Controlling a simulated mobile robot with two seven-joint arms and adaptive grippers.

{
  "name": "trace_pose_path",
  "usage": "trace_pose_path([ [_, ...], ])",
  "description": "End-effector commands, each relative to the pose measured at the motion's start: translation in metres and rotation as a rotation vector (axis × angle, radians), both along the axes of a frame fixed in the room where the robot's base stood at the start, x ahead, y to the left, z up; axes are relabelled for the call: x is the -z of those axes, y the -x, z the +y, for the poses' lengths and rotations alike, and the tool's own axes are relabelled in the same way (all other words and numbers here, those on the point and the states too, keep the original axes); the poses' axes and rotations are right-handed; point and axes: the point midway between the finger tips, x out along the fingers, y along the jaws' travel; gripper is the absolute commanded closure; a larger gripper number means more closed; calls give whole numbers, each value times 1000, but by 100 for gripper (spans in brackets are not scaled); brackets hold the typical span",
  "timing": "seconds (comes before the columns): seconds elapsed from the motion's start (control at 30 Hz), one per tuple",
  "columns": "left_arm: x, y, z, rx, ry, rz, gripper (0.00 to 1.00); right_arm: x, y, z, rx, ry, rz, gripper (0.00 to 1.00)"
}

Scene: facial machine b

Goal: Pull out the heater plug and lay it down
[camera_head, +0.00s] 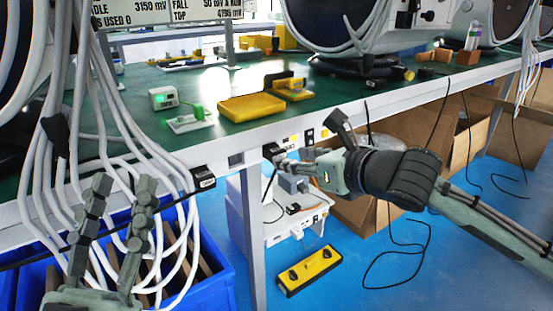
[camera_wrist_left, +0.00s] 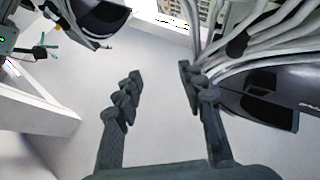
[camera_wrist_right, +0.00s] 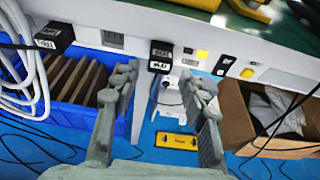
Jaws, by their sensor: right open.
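Two black plugs with white labels sit in the front edge of the bench. The right plug (camera_head: 273,151) has a cord hanging down; it also shows in the right wrist view (camera_wrist_right: 161,56). The left plug (camera_head: 203,178) shows in the right wrist view (camera_wrist_right: 54,37) too. I cannot read clearly which label says heater. My right gripper (camera_head: 313,147) is open and empty, just in front of the right plug. In the right wrist view its fingers (camera_wrist_right: 163,82) stand either side of that plug, apart from it. My left gripper (camera_head: 122,188) is open and empty at lower left.
White cables (camera_head: 85,150) hang at the left, near my left gripper. A blue crate (camera_head: 205,285) stands below. A yellow tray (camera_head: 251,107) and a small green-lit device (camera_head: 163,98) lie on the bench.

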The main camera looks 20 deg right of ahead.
Motion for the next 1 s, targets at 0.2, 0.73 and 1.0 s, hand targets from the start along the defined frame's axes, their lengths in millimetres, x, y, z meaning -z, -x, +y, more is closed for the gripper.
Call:
trace_pose_path([
  [0.2, -4, 0, 0, 0, 1, -2, 60, 6, -26, 9, 1, 3, 0, 57],
  [0.73, 22, -9, -8, 13, -53, 159, 60, 16, -42, 15, 0, 2, -2, 57],
  [1.0, 22, -9, -8, 13, -52, 158, 60, 16, -42, 15, 0, 2, -1, 68],
])
